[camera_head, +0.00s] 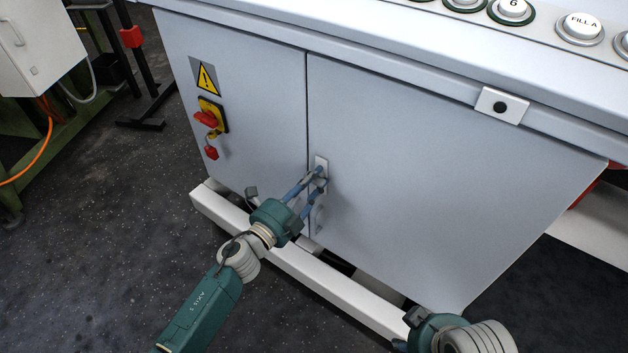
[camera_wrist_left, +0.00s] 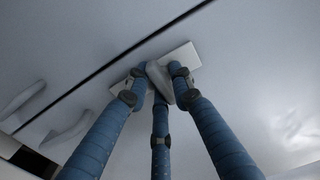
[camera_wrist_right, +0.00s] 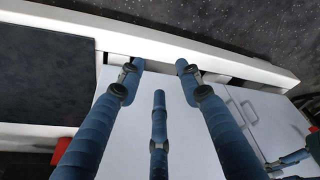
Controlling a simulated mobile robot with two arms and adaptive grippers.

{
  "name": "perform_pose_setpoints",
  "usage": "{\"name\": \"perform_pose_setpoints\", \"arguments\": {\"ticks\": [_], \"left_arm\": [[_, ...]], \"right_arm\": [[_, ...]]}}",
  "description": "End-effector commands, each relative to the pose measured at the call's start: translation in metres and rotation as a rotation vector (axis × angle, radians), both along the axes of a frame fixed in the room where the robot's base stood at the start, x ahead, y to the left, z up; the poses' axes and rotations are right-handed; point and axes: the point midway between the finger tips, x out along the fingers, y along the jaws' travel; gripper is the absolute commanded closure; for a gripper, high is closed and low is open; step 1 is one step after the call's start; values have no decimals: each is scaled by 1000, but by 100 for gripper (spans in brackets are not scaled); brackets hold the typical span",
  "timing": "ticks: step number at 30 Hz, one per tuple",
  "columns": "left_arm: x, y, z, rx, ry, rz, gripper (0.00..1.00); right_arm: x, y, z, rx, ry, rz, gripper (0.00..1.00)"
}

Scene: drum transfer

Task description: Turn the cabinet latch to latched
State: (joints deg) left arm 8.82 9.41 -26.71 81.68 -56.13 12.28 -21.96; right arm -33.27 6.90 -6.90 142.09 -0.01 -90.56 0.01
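The cabinet latch is a grey lever (camera_wrist_left: 158,78) on a pale plate (camera_head: 321,161), set beside the vertical seam between the two grey cabinet doors. My left gripper (camera_head: 320,178) is at the latch. In the left wrist view its blue fingers close in on both sides of the lever, with the third finger below it. They appear to touch it and partly cover it, so its exact angle is hard to read. My right gripper (camera_wrist_right: 160,66) is open and empty, its fingertips apart in front of the cabinet's lower area; its fingers are mostly out of the head view.
Grey door handles (camera_wrist_left: 66,132) lie along the seam near the latch. A red and yellow switch (camera_head: 209,118) and a warning sign (camera_head: 206,76) are on the left door. A white base rail (camera_head: 300,270) runs below. Buttons (camera_head: 512,10) line the top.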

Motion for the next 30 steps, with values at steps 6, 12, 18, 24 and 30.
{"name": "perform_pose_setpoints", "arguments": {"ticks": [6, 12, 18, 24, 30], "left_arm": [[-1, 0, -2, -2, 6, 1, 100], [-1, 0, -2, -43, 38, 1, 100], [-2, -1, -1, -141, 111, 1, 100], [-2, -1, -1, -285, 217, 0, 100], [-3, -2, -1, -439, 330, 2, 100]], "right_arm": [[0, 0, 0, 0, 0, 0, 65], [0, 0, 5, 0, 0, 0, 65], [0, 0, 15, 0, 0, 0, 65], [10, 2, -14, 0, 16, -1, 65], [15, 4, -60, -1, 42, 4, 65]]}}
